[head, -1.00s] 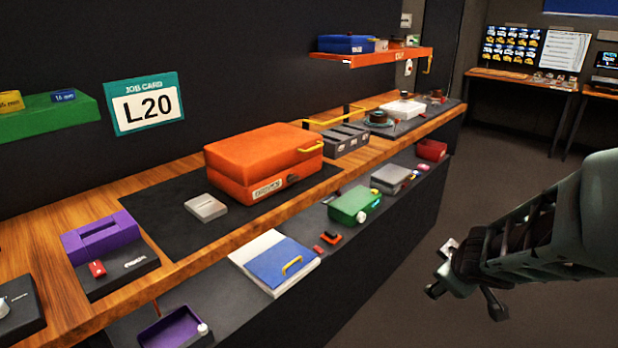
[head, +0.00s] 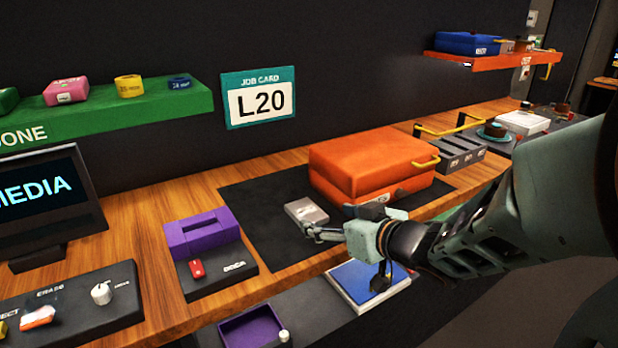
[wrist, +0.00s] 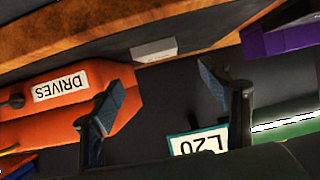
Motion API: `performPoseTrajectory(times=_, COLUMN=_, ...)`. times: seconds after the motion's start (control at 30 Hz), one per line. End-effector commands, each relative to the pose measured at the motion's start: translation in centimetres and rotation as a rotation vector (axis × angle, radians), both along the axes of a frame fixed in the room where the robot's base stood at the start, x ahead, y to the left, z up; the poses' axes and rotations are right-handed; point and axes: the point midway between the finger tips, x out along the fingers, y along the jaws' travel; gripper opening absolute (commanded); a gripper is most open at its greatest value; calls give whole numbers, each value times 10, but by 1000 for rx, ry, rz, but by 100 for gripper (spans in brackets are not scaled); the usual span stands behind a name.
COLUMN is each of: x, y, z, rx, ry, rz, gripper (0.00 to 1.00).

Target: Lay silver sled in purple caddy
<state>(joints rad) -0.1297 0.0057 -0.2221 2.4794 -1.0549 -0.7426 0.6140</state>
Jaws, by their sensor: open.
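The silver sled (head: 306,211) is a small flat grey box on the dark mat, left of the orange case. It also shows in the wrist view (wrist: 154,50), beyond the fingertips. My gripper (head: 325,235) is in front of the sled in the head view, open and empty; its two spread fingers show in the wrist view (wrist: 160,87). A purple block with a slot (head: 202,233) stands on the bench to the left. A purple open tray (head: 222,332) with a white knob sits on the lower shelf, cut by the frame's bottom. I cannot tell which one is the caddy.
The orange case (head: 370,160) stands close right of the sled. A red switch (head: 197,268) is in front of the purple block. A monitor (head: 50,205) and control panel (head: 70,308) are at the left. A green shelf (head: 120,122) hangs above.

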Motion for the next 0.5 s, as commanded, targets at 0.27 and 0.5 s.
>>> performPoseTrajectory(times=0.27, x=30, y=21, z=-18, rx=-2, ry=1, rz=1, gripper=70)
performPoseTrajectory(times=0.5, x=49, y=33, z=-29, rx=-2, ry=2, rz=4, gripper=70)
